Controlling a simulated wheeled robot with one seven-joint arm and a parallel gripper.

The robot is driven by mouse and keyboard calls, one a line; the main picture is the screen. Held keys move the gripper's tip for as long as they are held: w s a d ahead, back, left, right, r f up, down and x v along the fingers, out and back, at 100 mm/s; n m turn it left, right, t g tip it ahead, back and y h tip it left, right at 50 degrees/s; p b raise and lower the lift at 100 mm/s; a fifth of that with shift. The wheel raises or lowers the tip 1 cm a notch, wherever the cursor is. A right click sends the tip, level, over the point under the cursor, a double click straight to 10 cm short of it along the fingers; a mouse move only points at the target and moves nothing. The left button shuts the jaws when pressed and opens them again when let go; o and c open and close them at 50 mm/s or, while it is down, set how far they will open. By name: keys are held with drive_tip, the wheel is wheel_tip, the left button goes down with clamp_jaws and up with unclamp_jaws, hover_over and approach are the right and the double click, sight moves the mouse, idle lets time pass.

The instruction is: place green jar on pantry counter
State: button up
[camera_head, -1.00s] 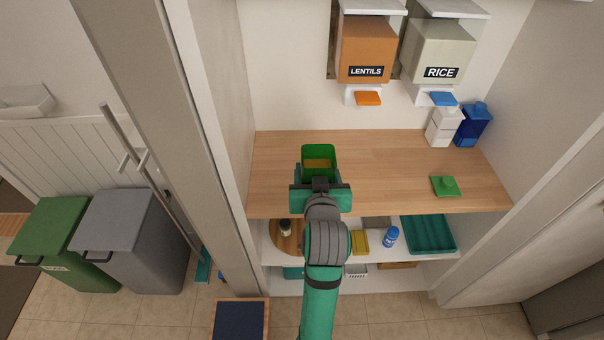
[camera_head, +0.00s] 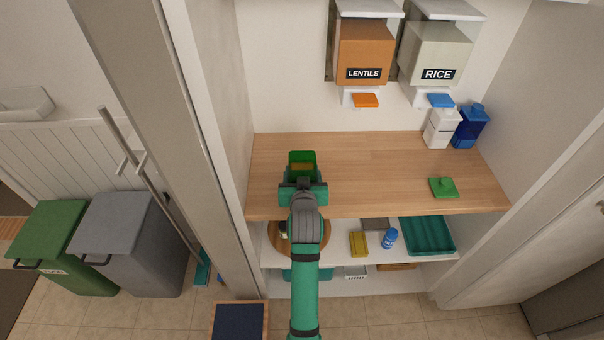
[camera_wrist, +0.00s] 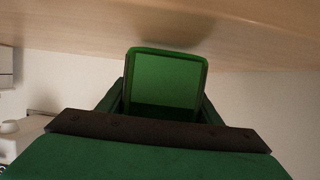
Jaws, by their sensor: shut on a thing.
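The green jar (camera_head: 302,158) is square and open at the top, with orange-brown contents inside. My gripper (camera_head: 302,181) is shut on its near side and holds it upright over the left part of the wooden pantry counter (camera_head: 370,165). In the wrist view the jar (camera_wrist: 165,82) sits between my fingers, close to the wooden surface (camera_wrist: 260,30). I cannot tell whether its base touches the counter. A green lid (camera_head: 443,188) with a knob lies on the right part of the counter.
A white jar (camera_head: 440,130) and a blue jar (camera_head: 470,128) stand at the back right. Lentils (camera_head: 364,55) and rice (camera_head: 437,55) dispensers hang above the counter. The counter's middle is clear. A lower shelf holds a teal tray (camera_head: 428,236) and small items. The left pantry wall is near.

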drive_tip(key=shift+f, duration=0.2)
drive_tip(key=shift+f, duration=0.1)
drive_tip(key=o, duration=1.4)
drive_tip(key=shift+f, duration=0.15)
